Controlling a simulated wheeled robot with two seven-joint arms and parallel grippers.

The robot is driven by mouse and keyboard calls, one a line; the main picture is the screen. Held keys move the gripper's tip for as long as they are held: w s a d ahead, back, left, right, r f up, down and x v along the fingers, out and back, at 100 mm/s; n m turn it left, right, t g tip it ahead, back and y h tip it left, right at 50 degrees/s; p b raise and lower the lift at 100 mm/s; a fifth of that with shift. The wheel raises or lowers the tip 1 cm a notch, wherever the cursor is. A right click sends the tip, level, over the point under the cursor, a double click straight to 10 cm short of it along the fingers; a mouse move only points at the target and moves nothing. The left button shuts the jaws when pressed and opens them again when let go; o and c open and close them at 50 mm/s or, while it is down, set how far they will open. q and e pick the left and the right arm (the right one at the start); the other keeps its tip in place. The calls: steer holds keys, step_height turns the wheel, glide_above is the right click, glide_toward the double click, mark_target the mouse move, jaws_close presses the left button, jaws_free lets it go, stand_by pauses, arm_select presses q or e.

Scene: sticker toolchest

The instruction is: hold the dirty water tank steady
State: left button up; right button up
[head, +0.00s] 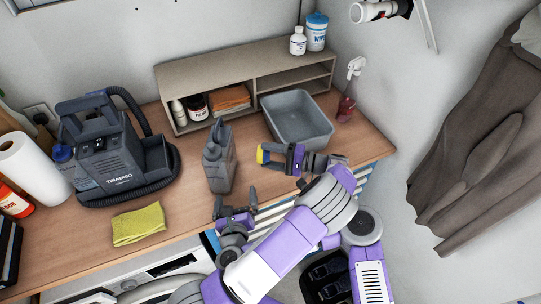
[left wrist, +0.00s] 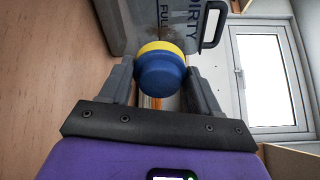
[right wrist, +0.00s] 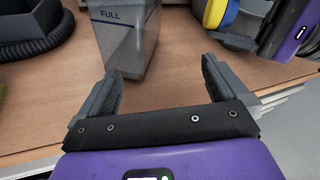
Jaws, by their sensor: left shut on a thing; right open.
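The dirty water tank (head: 219,165) is a grey, translucent canister standing upright on the wooden worktop. It shows in the right wrist view (right wrist: 128,40) with a FULL mark and in the left wrist view (left wrist: 175,20) with DIRTY lettering. My left gripper (head: 270,157) is shut on a blue and yellow cap (left wrist: 160,72), right of the tank and apart from it in the head view. My right gripper (head: 236,203) is open and empty at the worktop's front edge. Its fingers point toward the tank's lower part, without touching it. The tank's opening is not clear.
A dark extractor machine (head: 112,160) with a hose stands left of the tank. A yellow cloth (head: 139,225) lies in front of it. A grey bin (head: 299,119), a shelf (head: 222,72) and a spray bottle (head: 348,95) stand behind and right. Bare worktop surrounds the tank's base.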

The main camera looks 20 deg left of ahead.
mark_target(217, 184)
steer(key=s+a+r+m+g+h, duration=0.1)
steer(key=s+a+r+m+h, duration=0.2)
steer(key=s+a+m, duration=0.3)
steer(key=shift+n, duration=0.4)
steer(key=shift+d+x, duration=0.15)
steer(key=shift+x, duration=1.7)
steer(key=shift+d+x, duration=0.2)
steer(key=shift+x, duration=1.6)
steer(key=shift+d+x, duration=0.15)
steer(key=shift+x, duration=1.7)
steer(key=shift+w, duration=0.1)
steer(key=shift+c, duration=0.3)
steer(key=c, duration=1.3)
steer(key=shift+o, duration=0.2)
arm_select(q)
steer(key=shift+s, duration=0.1)
steer(key=s+a, duration=0.4)
steer(key=s, duration=0.1)
steer(key=shift+a, duration=0.15)
